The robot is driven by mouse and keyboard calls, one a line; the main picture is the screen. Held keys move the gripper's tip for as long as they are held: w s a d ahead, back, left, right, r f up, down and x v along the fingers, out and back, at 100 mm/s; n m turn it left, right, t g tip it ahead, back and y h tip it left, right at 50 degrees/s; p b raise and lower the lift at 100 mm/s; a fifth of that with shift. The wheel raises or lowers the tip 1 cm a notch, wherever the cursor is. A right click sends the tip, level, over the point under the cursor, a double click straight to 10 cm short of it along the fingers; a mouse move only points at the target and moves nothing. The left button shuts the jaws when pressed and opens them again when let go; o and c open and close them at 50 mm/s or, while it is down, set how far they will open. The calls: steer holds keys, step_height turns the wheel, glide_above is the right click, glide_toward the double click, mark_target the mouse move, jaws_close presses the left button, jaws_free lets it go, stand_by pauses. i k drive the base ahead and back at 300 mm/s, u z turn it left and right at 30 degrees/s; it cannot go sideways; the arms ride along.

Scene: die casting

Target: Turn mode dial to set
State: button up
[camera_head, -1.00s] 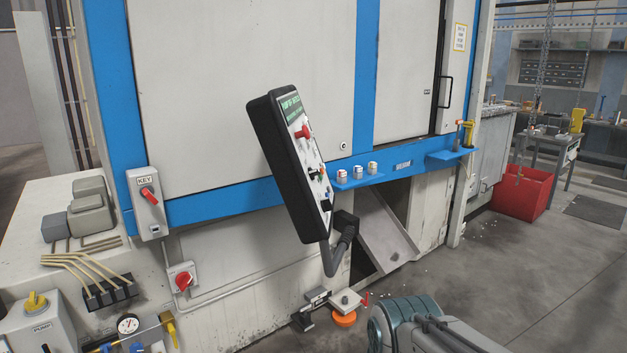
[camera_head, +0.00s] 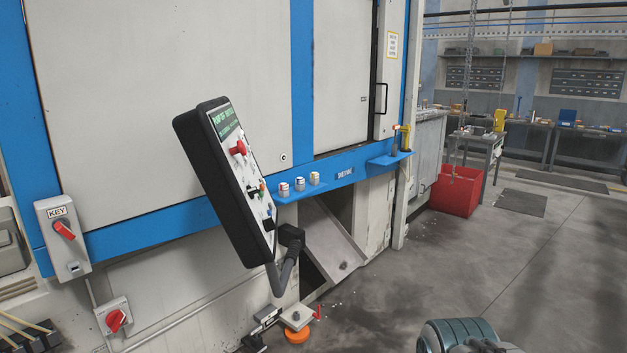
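The black control pendant (camera_head: 216,190) stands tilted on a bent dark arm in front of the machine, its face turned to the right. On its face I see a green screen (camera_head: 225,121), a red knob (camera_head: 238,148) and several small controls lower down. I see the face at a steep angle, so I cannot tell which control is the mode dial or how it is set. A red key switch (camera_head: 64,230) is on a grey box marked KEY at the left. My gripper is not in view; only a part of my arm shows at the bottom right.
The blue-framed machine (camera_head: 170,100) fills the left and middle. A blue shelf (camera_head: 300,192) with small cups is behind the pendant. A red bin (camera_head: 456,191) stands at the right. An orange knob (camera_head: 297,335) is low below the pendant.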

mark_target(251, 191)
steer(key=z, duration=0.25)
steer(key=i, duration=0.6)
steer(key=u, duration=0.55)
steer(key=i, duration=0.6)
steer(key=u, duration=0.75)
